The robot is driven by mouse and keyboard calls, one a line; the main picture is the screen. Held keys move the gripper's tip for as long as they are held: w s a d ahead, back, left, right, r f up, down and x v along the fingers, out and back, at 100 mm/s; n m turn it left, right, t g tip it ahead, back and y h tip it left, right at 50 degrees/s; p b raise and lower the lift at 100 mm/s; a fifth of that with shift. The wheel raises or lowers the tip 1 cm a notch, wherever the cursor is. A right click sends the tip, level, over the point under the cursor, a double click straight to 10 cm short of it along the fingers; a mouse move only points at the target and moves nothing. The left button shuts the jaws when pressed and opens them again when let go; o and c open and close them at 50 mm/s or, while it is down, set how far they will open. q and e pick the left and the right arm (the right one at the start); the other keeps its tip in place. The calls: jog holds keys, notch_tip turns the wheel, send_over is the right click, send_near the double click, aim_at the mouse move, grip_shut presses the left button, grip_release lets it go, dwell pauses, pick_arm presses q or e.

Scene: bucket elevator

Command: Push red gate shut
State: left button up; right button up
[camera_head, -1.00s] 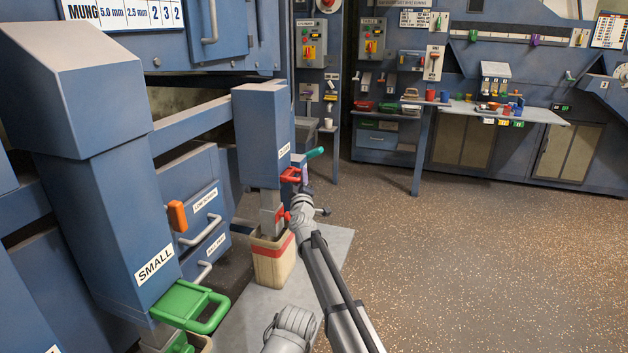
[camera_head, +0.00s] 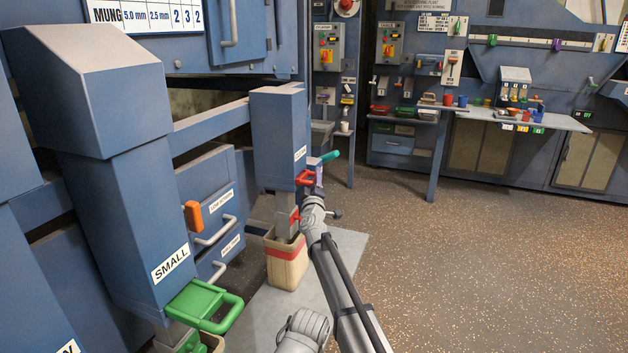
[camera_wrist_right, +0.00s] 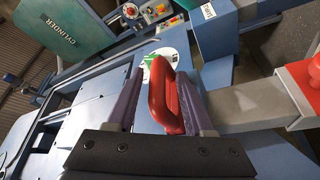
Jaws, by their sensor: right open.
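The red gate handle (camera_head: 305,178) sits at the lower end of the far blue chute (camera_head: 281,135). In the right wrist view the red handle (camera_wrist_right: 163,98) is a rounded loop standing between the two purple-grey fingers of my right gripper (camera_wrist_right: 158,76). The fingers are apart, one on each side of it, and I cannot tell whether either touches it. In the head view my right gripper (camera_head: 317,177) is beside the handle, partly hidden by its own wrist. How far the gate plate is in is hidden. My left gripper is not seen.
A bucket with a red band (camera_head: 287,264) stands under the far chute. The near chute, labelled SMALL (camera_head: 125,170), has a green gate handle (camera_head: 205,304). A teal handle (camera_head: 328,157) is behind the red one. The floor to the right is clear.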

jog(key=b+v, duration=0.1)
jog(key=v, duration=0.6)
jog(key=shift+s, duration=0.35)
